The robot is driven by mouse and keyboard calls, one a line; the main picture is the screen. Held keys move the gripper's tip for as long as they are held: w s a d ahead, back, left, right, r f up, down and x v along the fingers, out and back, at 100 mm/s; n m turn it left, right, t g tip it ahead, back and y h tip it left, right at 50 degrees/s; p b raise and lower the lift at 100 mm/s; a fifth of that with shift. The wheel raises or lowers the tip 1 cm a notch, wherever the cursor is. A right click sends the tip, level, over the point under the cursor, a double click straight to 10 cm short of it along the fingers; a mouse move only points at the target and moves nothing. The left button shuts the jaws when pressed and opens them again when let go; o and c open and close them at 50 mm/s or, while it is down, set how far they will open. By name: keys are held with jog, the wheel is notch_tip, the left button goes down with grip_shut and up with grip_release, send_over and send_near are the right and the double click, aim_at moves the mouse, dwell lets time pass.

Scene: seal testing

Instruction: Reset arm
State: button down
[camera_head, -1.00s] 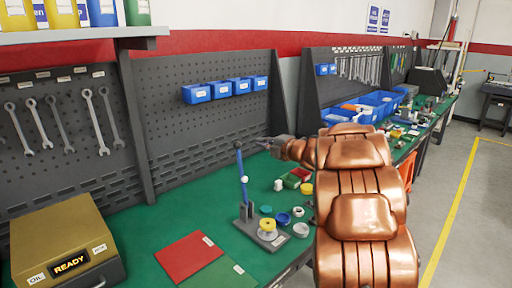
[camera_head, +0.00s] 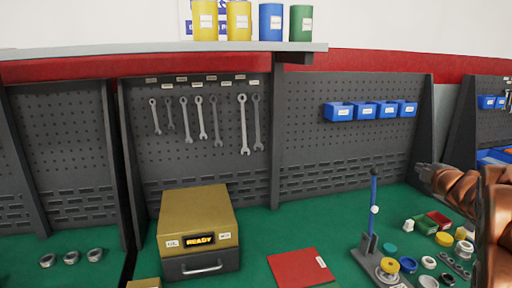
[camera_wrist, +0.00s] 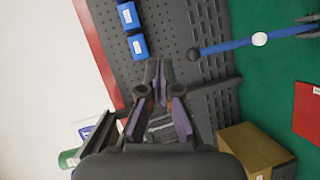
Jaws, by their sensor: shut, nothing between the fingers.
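My gripper (camera_head: 424,173) is near the right edge of the head view, above the green bench and to the right of the blue lever (camera_head: 374,194). In the wrist view my gripper (camera_wrist: 157,68) points toward the pegboard with its fingers together and nothing between them. The lever stands upright on a grey test stand (camera_head: 367,246) and is apart from the gripper. A yellow spool-like part (camera_head: 389,266) sits on the stand's base. The copper arm covers part of the bench at the right.
A gold box marked READY (camera_head: 199,234) stands on the bench, with a red mat (camera_head: 299,267) to its right. Small caps and rings lie near the stand. Blue bins (camera_head: 364,110) and wrenches hang on the pegboard. A shelf (camera_head: 150,55) with canisters overhangs the bench.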

jog(key=s+a+f+m+g+y, duration=0.1)
jog(key=s+a+f+m+g, duration=0.3)
jog(key=s+a, duration=0.6)
jog(key=s+a+f+m+g+y, duration=0.1)
jog(key=s+a+f+m+g, duration=0.4)
jog(key=s, duration=1.5)
jog(key=s+a+f+m+g, duration=0.5)
jog(key=s+a+f+g, duration=0.3)
jog(key=s+a+f, duration=0.3)
jog(key=s+a, duration=0.3)
jog(key=s, duration=0.1)
jog(key=shift+a+y, duration=0.35)
jog(key=shift+y, duration=0.05)
jog(key=shift+d, duration=0.15)
